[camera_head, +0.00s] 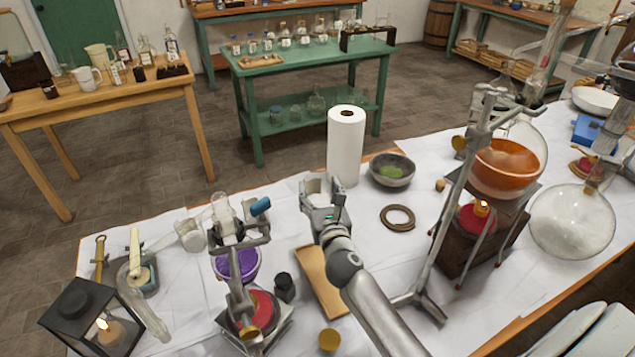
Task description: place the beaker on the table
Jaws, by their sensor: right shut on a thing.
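My right gripper (323,190) is in the middle of the view, above the white-covered workbench (285,215) and in front of the paper towel roll. It is shut on what looks like a small clear glass beaker (318,184). The fingers and the white background make its outline hard to see, and I cannot tell whether it touches the bench. My left gripper is not in view. A wooden table (105,100) stands at the left, and a green table (310,62) stands at the back.
The paper towel roll (346,150) and a grey bowl (392,170) stand behind my gripper. A cork ring (397,217) lies to its right. A metal stand (447,225) and an orange-filled flask (507,167) stand further right. A purple-filled vessel (237,264) and a lantern (90,318) are left.

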